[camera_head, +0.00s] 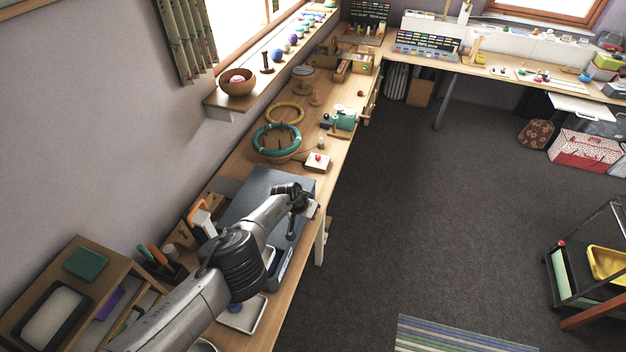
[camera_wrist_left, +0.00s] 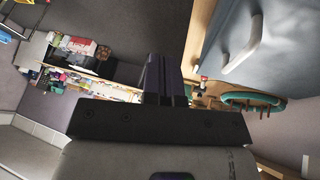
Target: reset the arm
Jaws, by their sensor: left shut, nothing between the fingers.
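My left arm comes in from the lower left in the head view and reaches over the wooden bench (camera_head: 290,295). Its gripper (camera_head: 300,203) is above the right edge of a dark grey flat-topped item (camera_head: 262,184). In the left wrist view the dark fingers (camera_wrist_left: 163,78) are together, with nothing between them. A blue-grey surface with a pale handle (camera_wrist_left: 243,45) is to the right of the fingers there. My right gripper is in neither view.
A teal ring (camera_head: 277,141) and a small white box with a red knob (camera_head: 318,162) lie beyond the gripper. White trays (camera_head: 243,314) sit under my arm. A wooden rack (camera_head: 68,297) stands at lower left. Carpeted floor (camera_head: 420,220) to the right is largely clear.

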